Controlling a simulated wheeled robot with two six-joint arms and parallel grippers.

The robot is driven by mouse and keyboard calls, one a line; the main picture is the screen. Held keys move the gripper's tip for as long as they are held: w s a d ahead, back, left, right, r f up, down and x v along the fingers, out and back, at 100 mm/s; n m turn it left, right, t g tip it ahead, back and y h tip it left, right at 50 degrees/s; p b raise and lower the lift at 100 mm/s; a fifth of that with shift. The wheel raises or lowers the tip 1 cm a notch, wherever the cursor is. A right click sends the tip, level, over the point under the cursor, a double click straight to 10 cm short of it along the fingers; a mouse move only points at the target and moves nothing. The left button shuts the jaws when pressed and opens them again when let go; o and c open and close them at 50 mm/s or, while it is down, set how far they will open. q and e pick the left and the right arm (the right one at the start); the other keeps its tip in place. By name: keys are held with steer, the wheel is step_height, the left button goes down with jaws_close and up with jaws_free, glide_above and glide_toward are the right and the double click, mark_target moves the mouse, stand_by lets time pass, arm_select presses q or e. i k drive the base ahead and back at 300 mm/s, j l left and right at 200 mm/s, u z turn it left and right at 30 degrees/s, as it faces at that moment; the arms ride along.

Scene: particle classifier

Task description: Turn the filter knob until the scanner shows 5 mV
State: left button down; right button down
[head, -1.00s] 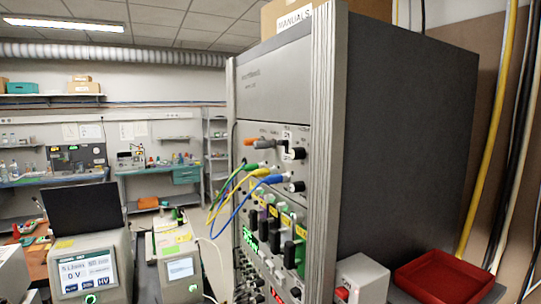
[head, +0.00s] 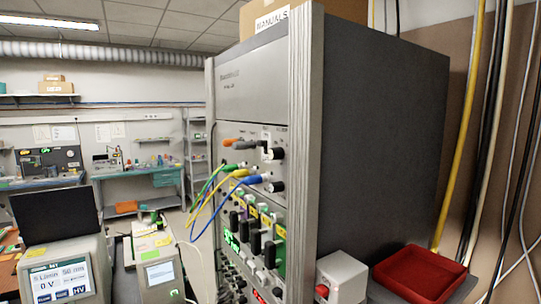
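A scanner-like instrument (head: 62,262) stands at the lower left; its screen (head: 60,281) reads "0 V" with "5 L/min" and "50 nm" above it. A smaller grey instrument (head: 157,262) with a small lit screen stands to its right. A tall rack (head: 268,100) fills the centre, with black knobs (head: 277,153) and plugged cables on its front panels. I cannot tell which knob is the filter knob. Neither of my grippers shows in the head view.
Green, yellow and blue cables (head: 207,194) hang in front of the rack. A grey box with a red button (head: 341,279) and a red tray (head: 420,273) are beside the rack at right. Cables run down the right wall. Benches (head: 140,187) stand at the back.

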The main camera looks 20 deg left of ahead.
mark_target(273, 154)
steer(key=k+j, duration=0.15)
steer(key=j, duration=0.2)
steer(key=k+j, duration=0.15)
steer(key=j, duration=0.15)
steer(key=k+j+u, duration=0.1)
steer(key=j, duration=0.25)
steer(key=k+j, duration=0.2)
steer(key=j, duration=0.15)
steer(key=k+j, duration=0.15)
steer(key=j, duration=0.2)
